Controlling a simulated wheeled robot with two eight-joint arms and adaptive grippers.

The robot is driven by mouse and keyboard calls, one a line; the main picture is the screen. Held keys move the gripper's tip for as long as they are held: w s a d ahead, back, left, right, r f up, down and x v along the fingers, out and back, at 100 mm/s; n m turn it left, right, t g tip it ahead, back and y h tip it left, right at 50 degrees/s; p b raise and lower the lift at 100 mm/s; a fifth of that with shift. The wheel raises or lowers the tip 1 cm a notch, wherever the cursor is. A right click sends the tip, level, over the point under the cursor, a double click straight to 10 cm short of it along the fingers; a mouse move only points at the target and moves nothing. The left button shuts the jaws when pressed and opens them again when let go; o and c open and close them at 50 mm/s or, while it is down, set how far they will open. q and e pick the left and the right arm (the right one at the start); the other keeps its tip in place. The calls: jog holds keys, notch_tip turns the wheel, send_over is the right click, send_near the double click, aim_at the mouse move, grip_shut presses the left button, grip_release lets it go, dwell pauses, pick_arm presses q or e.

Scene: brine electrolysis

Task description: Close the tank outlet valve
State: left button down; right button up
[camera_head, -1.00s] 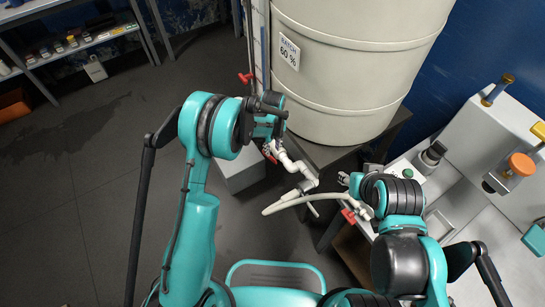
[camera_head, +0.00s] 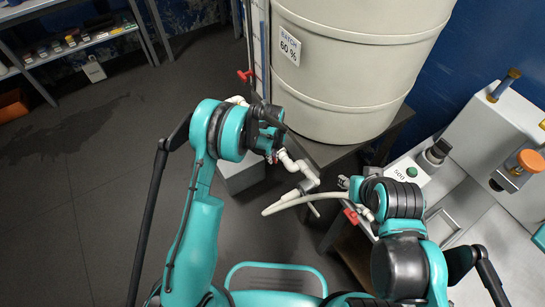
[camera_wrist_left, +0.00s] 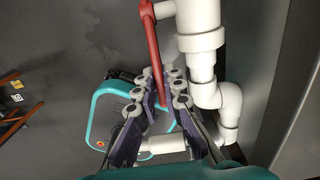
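The outlet valve's red lever (camera_wrist_left: 153,55) shows in the left wrist view beside the white pipework (camera_wrist_left: 201,35), its lower end between the fingers of my left gripper (camera_wrist_left: 163,98). The fingers stand apart on either side of the lever; I see no clear grip on it. In the head view my left gripper (camera_head: 270,152) is mostly hidden behind its own wrist, at the white outlet pipe (camera_head: 293,165) below the tank (camera_head: 345,60). My right gripper (camera_head: 346,183) is beside a pale hose (camera_head: 300,202) and a red part (camera_head: 351,216); its fingers are too small to read.
Another red handle (camera_head: 245,76) is on the upright gauge left of the tank. A dark stand (camera_head: 335,152) carries the tank. A white workbench unit (camera_head: 485,150) is at the right. Shelves (camera_head: 75,48) stand at the far left. The floor between is open.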

pick_arm(q)
jog(key=g+h, duration=0.1)
jog(key=w+a+r+g+h, duration=0.1)
jog(key=w+r+g, duration=0.1)
jog(key=shift+a+g+h+b, duration=0.25)
jog(key=shift+g+h+b, duration=0.1)
jog(key=shift+g+h, duration=0.05)
jog(key=shift+w+a+r+g+h, duration=0.1)
jog(key=shift+w+r+g+h, duration=0.2)
jog(key=shift+g, duration=0.1)
jog(key=c, duration=1.6)
grip_release()
jog(key=shift+c, duration=0.2)
jog(key=v, duration=1.2)
